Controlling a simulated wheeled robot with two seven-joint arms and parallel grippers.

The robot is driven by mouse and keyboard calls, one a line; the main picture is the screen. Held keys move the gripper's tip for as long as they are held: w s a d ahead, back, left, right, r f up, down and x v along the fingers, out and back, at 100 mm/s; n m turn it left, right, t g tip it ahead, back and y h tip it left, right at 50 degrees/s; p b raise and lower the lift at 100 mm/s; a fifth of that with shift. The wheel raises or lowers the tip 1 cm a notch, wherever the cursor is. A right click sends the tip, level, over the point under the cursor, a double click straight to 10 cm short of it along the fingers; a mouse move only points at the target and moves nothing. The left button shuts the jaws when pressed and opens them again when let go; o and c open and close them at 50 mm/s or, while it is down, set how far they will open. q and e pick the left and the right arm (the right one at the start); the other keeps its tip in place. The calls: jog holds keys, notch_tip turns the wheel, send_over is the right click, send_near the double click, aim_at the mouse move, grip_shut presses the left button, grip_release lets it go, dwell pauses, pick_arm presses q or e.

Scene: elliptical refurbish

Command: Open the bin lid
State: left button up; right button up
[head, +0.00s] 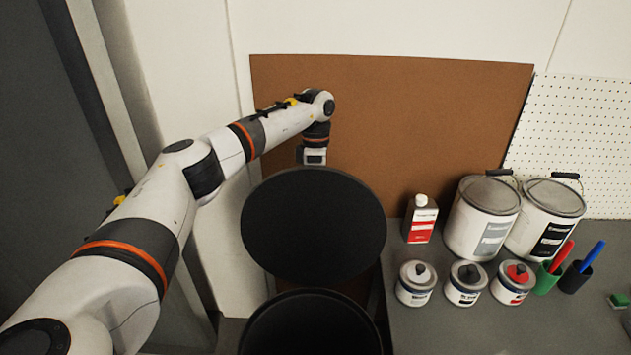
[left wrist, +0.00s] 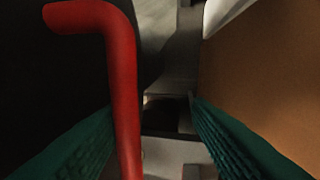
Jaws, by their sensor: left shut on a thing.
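The bin (head: 245,335) stands at the bottom middle of the head view, and its dark round opening shows. Its black round lid (head: 313,225) is tilted up behind the opening, its flat face towards me. My left arm reaches over behind the lid, and the lid hides the fingers there. In the left wrist view my left gripper (left wrist: 150,108) has green ridged fingers on either side of a red bent handle (left wrist: 122,85) and is shut on it. A dark surface fills the left of that view. My right gripper is not in view.
A brown board (head: 430,120) stands behind the lid. On the grey worktop (head: 420,325) to the right are a red-and-white bottle (head: 420,219), two large paint cans (head: 482,220), several small cans (head: 416,284) and pen cups (head: 575,278).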

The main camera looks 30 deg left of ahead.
pick_arm(q)
notch_tip(320, 180, up, 12)
jog(key=w+a, duration=0.1)
jog(key=w, duration=0.1)
jog(key=shift+w+a+f, duration=0.2)
jog(key=shift+a+f, duration=0.05)
dwell(0.4)
